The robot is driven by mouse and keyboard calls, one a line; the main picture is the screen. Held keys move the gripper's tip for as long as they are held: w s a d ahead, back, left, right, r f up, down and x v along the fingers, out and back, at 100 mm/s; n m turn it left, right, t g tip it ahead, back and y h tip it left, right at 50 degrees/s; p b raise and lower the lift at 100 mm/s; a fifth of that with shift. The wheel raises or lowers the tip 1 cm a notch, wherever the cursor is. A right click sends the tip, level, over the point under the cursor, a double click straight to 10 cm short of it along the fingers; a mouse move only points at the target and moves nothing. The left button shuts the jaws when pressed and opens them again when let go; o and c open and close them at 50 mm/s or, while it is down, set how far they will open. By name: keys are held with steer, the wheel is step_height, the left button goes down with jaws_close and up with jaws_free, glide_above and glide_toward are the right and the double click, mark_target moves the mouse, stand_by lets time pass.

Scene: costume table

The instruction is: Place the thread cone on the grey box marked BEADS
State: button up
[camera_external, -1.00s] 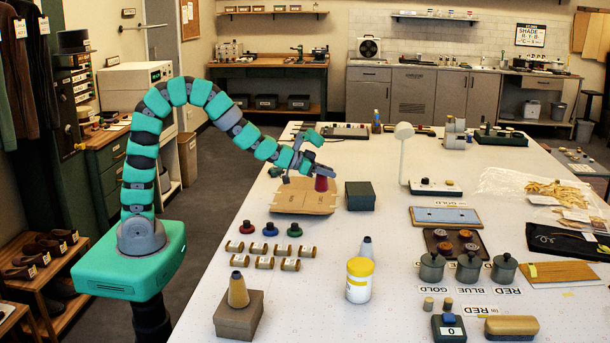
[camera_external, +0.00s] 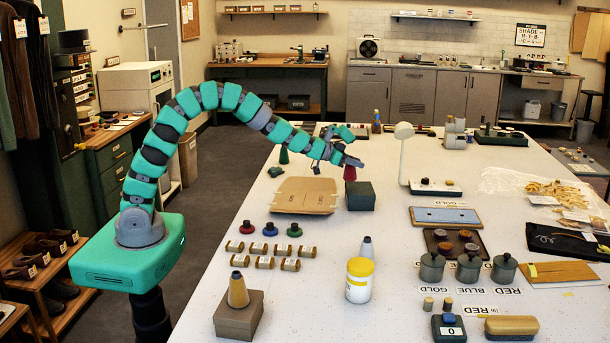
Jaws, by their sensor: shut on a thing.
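My gripper (camera_external: 348,157) is shut on a dark red thread cone (camera_external: 350,173), whose lower part shows below the jaws. The cone is upright, at the back left of the top of a dark grey-green box (camera_external: 361,198). I cannot tell whether its base touches the box. No BEADS marking is readable on this box. A second, brownish-grey box (camera_external: 238,318) at the front left has a tan cone (camera_external: 238,290) standing on it, and no marking is readable there either.
A flat cardboard piece (camera_external: 304,195) lies left of the dark box. A green cone (camera_external: 284,156) stands behind my arm. A white lamp (camera_external: 404,160) rises to the right. Spools (camera_external: 264,262), a yellow-lidded jar (camera_external: 360,280) and a grey cone (camera_external: 366,247) stand nearer the camera.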

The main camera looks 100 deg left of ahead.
steer(key=shift+w+a+f+p, duration=0.25)
steer(key=shift+w+a+f, duration=0.1)
steer(key=shift+w+f, duration=0.3)
steer(key=shift+w+a+f+p, duration=0.25)
steer(key=shift+w+a+f, duration=0.05)
steer(key=shift+w+f, duration=0.35)
steer(key=shift+w+a+f+p, duration=0.25)
steer(key=shift+w+a+f, duration=0.1)
steer(key=shift+w+f, duration=0.3)
steer(key=o, duration=1)
steer(key=shift+f, duration=0.1)
steer(key=b+v, duration=0.1)
steer(key=v, duration=1.1)
steer(key=shift+b, duration=0.3)
